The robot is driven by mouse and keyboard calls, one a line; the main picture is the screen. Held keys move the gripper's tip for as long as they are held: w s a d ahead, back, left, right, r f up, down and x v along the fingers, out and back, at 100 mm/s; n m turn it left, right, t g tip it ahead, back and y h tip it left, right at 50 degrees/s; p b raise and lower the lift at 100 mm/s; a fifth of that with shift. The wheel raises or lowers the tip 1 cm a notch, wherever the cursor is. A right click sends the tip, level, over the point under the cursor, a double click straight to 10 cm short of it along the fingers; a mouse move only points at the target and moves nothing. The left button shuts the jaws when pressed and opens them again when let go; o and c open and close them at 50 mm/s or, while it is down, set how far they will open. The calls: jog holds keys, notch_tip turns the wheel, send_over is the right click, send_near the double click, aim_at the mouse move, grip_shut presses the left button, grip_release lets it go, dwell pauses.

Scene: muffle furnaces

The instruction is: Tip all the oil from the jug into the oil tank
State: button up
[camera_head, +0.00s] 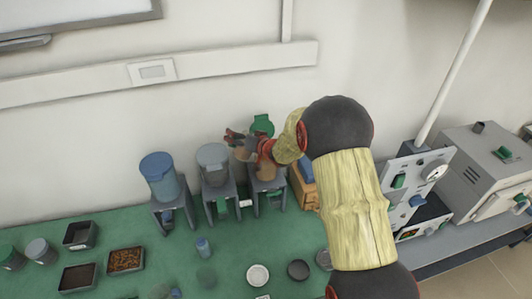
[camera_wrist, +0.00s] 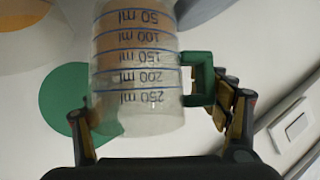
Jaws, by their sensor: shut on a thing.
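My gripper (camera_head: 250,145) is shut on the clear jug (camera_wrist: 138,85), with one finger on each side of it in the wrist view. The jug has blue volume marks, which read upside down there, and a green handle (camera_wrist: 198,80). A brownish tint shows through its wall, but I cannot tell whether this is oil inside or something behind. A green lid (camera_head: 262,125) stands behind the tank; a green disc (camera_wrist: 62,98) shows in the wrist view.
Dark trays (camera_head: 78,278), small jars and dishes (camera_head: 258,275) lie on the green bench. A wooden box (camera_head: 304,185) and furnaces (camera_head: 485,170) are to the right. The wall is close behind.

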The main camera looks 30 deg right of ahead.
aim_at(248, 132)
jog(key=shift+d+r+m+t+y+p, duration=0.2)
jog(key=shift+m+t+y+p, duration=0.2)
jog(key=shift+m+p, duration=0.4)
dwell(1.4)
jog(key=shift+d+m, duration=0.15)
jog(key=shift+m, duration=0.15)
jog(key=shift+s+d+m+t+y, duration=0.1)
jog(key=shift+m+t+y, duration=0.2)
jog(key=shift+t+y, duration=0.1)
dwell(0.6)
jog(key=shift+d, duration=0.1)
jog(key=shift+d+m, duration=0.15)
jog(key=shift+m, duration=0.15)
jog(key=shift+s+d+f+m+t+y+b, duration=0.15)
jog(key=shift+d+m+t+y+b, duration=0.15)
jog(key=shift+m+t+b, duration=0.25)
dwell(1.0)
jog(key=shift+d+f+m, duration=0.2)
jog(key=shift+d+m, duration=0.05)
jog(key=shift+m, duration=0.1)
jog(key=shift+s+d+r+m+t+y+b, duration=0.1)
jog(key=shift+d+r+m+t+y+b, duration=0.2)
jog(key=shift+d+m+t+y+b, duration=0.35)
dwell(1.5)
